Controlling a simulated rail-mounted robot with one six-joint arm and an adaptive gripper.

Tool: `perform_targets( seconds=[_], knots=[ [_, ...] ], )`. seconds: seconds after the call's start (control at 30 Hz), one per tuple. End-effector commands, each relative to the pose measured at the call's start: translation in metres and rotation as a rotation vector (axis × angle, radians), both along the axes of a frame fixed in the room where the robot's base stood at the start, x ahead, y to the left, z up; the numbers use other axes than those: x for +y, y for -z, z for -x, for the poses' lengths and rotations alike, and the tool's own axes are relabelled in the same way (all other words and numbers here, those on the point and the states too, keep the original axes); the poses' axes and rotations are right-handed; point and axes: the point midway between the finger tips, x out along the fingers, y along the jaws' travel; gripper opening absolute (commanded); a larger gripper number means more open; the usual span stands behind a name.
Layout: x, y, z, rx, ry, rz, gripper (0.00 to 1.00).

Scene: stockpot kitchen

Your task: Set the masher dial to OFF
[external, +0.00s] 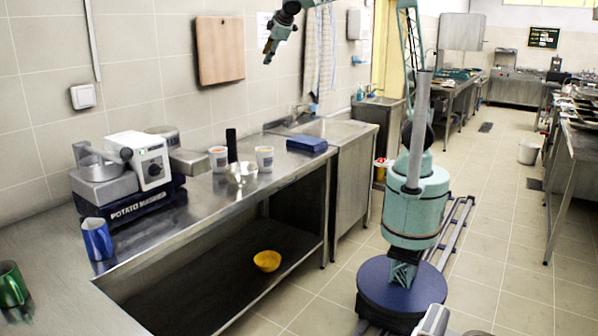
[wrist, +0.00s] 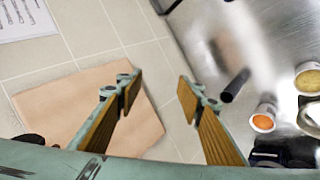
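The potato masher (external: 122,178) stands on the steel counter at the left, a grey and white machine on a dark blue base lettered "POTATO MASHER". Its dial (external: 154,169) is on the white front panel; it is too small to read its setting. My gripper (external: 267,56) hangs high by the wall, right of the cutting board and well above and to the right of the masher. In the wrist view its two fingers (wrist: 158,93) with brown pads are spread wide apart with nothing between them. The masher's dial does not show in the wrist view.
On the counter are two cups (external: 264,159), a metal bowl (external: 240,173), a black cylinder (external: 232,146) and a blue box (external: 307,144). A blue mug (external: 97,239) stands before the masher, a green one (external: 12,285) farther left. A cutting board (external: 220,50) hangs on the wall.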

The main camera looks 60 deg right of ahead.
Motion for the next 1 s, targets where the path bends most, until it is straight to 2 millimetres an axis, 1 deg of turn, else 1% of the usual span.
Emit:
perform_targets(
  seconds=[0.03,0.1,0.17,0.37,0.57,0.7,0.87,0.9,0.97,1.0],
  knots=[
    [0.007,-0.001,-0.011,-0.005,-0.013,0.012,0.34],
    [0.020,0.003,-0.019,0.002,-0.037,0.040,0.34],
    [0.030,0.006,-0.026,0.007,-0.057,0.065,0.34],
    [0.075,0.027,-0.039,0.052,-0.137,0.175,0.34],
    [0.131,0.052,-0.052,0.093,-0.230,0.307,0.34],
    [0.173,0.068,-0.058,0.113,-0.296,0.403,0.34],
    [0.223,0.087,-0.061,0.131,-0.369,0.516,0.34],
    [0.237,0.092,-0.062,0.133,-0.388,0.545,0.34],
    [0.256,0.098,-0.061,0.138,-0.416,0.587,0.34],
    [0.269,0.103,-0.061,0.141,-0.434,0.616,0.34]
  ],
)
